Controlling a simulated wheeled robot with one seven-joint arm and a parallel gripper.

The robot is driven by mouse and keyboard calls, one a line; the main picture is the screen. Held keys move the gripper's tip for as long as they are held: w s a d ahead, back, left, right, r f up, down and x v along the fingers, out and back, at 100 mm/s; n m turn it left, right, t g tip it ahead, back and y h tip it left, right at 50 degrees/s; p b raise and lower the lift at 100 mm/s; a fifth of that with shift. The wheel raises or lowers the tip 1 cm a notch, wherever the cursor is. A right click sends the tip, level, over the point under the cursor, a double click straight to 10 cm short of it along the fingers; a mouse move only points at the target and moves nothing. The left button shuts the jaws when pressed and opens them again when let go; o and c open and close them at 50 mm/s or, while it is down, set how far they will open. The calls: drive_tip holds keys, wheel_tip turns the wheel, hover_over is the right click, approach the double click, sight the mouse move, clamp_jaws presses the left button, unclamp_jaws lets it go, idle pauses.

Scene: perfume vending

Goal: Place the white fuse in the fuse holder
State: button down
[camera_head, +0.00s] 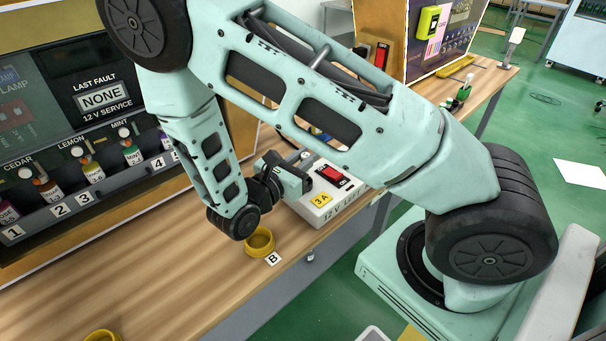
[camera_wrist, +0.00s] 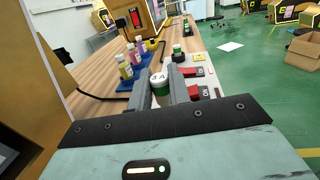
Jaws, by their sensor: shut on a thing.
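My gripper (camera_wrist: 162,72) is shut on a short round piece with a white top and a green side, which I take as the white fuse (camera_wrist: 159,79). Its top carries a marking that looks like "3 A". In the head view my gripper (camera_head: 303,172) is at the left end of a white box (camera_head: 324,207) with a yellow "3 A" label and a red switch, above the table. The fuse is hidden there. I cannot make out the fuse holder itself; my arm and gripper cover part of the box top. In the wrist view, red switches (camera_wrist: 190,72) show right of the fingers.
A yellow ring (camera_head: 260,242) with a "B" tag stands on the wooden table (camera_head: 190,265) near its front edge. A vending machine with several bottles (camera_head: 92,168) is at the left. A green-and-white piece (camera_head: 463,93) stands farther along the table.

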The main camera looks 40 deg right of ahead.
drive_tip(key=shift+f, duration=2.25)
drive_tip(key=c, duration=1.3)
unclamp_jaws()
drive_tip(key=shift+a, duration=0.1)
drive_tip(key=a, duration=0.3)
drive_tip(key=s+a+b, duration=0.1)
drive_tip(key=a, duration=0.3)
drive_tip(key=s+a, duration=0.1)
drive_tip(key=a, duration=0.3)
drive_tip(key=shift+s+a, duration=0.1)
drive_tip(key=shift+a, duration=0.05)
drive_tip(key=s+a+r+m+g+y, duration=0.1)
drive_tip(key=s+a+r+m+y, duration=0.2)
drive_tip(key=s+r+m+y, duration=0.1)
drive_tip(key=s+a+r+m+g+y, duration=0.1)
drive_tip(key=s+a+r+m+y, duration=0.3)
drive_tip(key=s+y, duration=0.2)
drive_tip(key=s+a+r+m+g+y, duration=0.1)
drive_tip(key=s+a+r+m+y, duration=0.3)
drive_tip(key=y, duration=0.4)
drive_tip(key=shift+s+r+m, duration=0.3)
drive_tip(key=shift+s+r, duration=0.25)
drive_tip(key=shift+s, duration=0.2)
